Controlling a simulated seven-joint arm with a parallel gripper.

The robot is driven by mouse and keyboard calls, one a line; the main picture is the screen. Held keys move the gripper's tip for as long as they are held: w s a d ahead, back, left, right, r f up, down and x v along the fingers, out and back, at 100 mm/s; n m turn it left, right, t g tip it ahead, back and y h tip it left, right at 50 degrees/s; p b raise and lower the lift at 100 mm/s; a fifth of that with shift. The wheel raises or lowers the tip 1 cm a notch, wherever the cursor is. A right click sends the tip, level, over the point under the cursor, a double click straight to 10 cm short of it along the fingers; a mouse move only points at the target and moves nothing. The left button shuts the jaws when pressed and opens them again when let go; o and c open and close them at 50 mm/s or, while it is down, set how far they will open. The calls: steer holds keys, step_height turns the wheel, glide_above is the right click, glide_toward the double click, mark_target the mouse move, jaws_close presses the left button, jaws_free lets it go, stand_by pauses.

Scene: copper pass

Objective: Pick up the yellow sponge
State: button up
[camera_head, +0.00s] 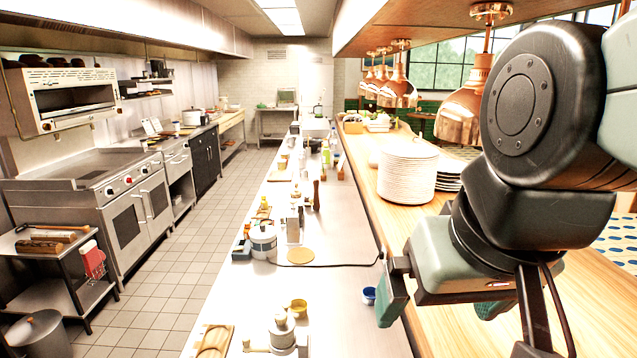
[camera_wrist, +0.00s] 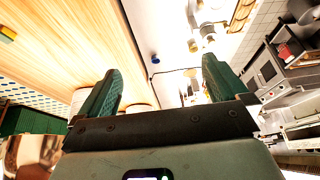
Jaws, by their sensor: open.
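A small yellow block with a darker green side, likely the yellow sponge (camera_wrist: 7,33), lies on the wooden counter at the far left edge of the wrist view, partly cut off. I cannot make it out in the head view, where my arm covers part of the counter. My gripper (camera_head: 438,312) is open and empty, above the near part of the wooden counter in the head view. Its two green fingers stand wide apart in the wrist view (camera_wrist: 160,66). The yellow block is well to the left of the fingers there, apart from them.
A plate stack (camera_head: 407,170) stands on the wooden counter (camera_head: 470,335), below hanging copper lamps (camera_head: 463,105). The lower steel counter (camera_head: 335,215) holds a blue bowl (camera_head: 369,296), a yellow bowl (camera_head: 298,309), a pot (camera_head: 263,242) and bottles. The near wooden counter looks mostly clear.

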steer(key=shift+s+a+r+t, duration=0.3)
steer(key=shift+s+a+r, duration=0.05)
steer(key=shift+s+r, duration=0.15)
steer(key=c, duration=0.4)
